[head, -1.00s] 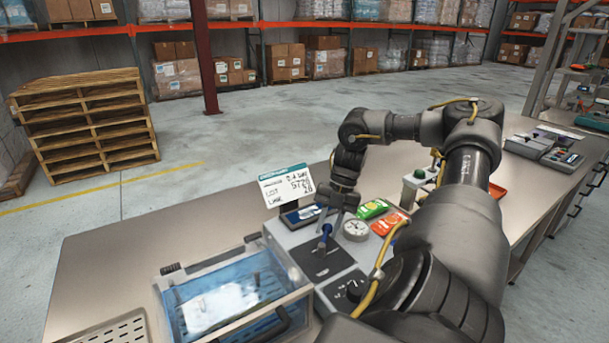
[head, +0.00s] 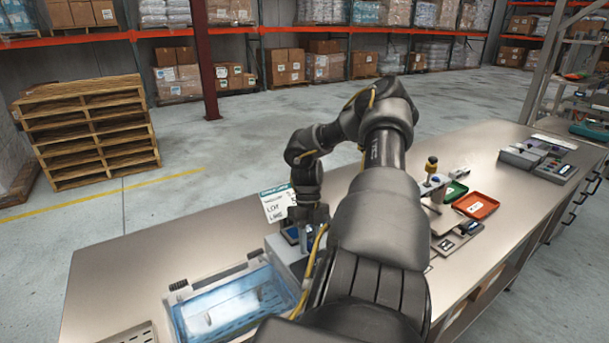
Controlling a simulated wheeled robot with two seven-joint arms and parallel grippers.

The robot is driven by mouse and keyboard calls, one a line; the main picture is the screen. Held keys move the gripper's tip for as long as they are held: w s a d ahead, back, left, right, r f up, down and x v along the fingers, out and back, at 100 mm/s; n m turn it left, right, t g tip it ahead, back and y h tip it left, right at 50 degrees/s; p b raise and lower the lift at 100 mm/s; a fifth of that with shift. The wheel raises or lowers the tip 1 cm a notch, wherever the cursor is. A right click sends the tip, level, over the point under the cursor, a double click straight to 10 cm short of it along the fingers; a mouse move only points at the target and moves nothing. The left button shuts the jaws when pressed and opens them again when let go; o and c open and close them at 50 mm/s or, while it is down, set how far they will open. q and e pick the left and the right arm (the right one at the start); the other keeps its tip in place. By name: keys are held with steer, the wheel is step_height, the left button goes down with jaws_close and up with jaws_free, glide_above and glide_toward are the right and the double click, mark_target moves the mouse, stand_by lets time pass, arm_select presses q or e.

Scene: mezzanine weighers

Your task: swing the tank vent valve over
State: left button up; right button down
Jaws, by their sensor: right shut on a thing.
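My right gripper (head: 308,215) points down over the grey control box (head: 283,252) beside the water tank. It is shut, with its fingertips low at the box top. The vent valve's blue handle, seen between the fingers earlier, is now mostly hidden behind my gripper and forearm. The exact angle of the handle cannot be told. The clear tank (head: 180,318) with blue water stands left of the box. My left gripper is not in view.
A written card (head: 273,206) stands behind the box. Weighers (head: 540,156) stand at the bench's far right. The bench left of the card is bare.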

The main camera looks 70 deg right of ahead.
steer(key=shift+w+a+n, duration=0.1)
steer(key=shift+w+n, duration=0.05)
steer(key=shift+n, duration=0.25)
steer(key=c, duration=1.2)
jaws_free()
steer(key=shift+w+f, duration=0.1)
steer(key=shift+w, duration=0.05)
steer(key=shift+o, duration=0.2)
steer(key=shift+d+r, duration=0.25)
steer(key=shift+r, duration=0.2)
steer(key=b+v, duration=0.2)
steer(key=v, duration=0.7)
steer(key=shift+w+r, duration=0.25)
steer(key=shift+r, duration=0.1)
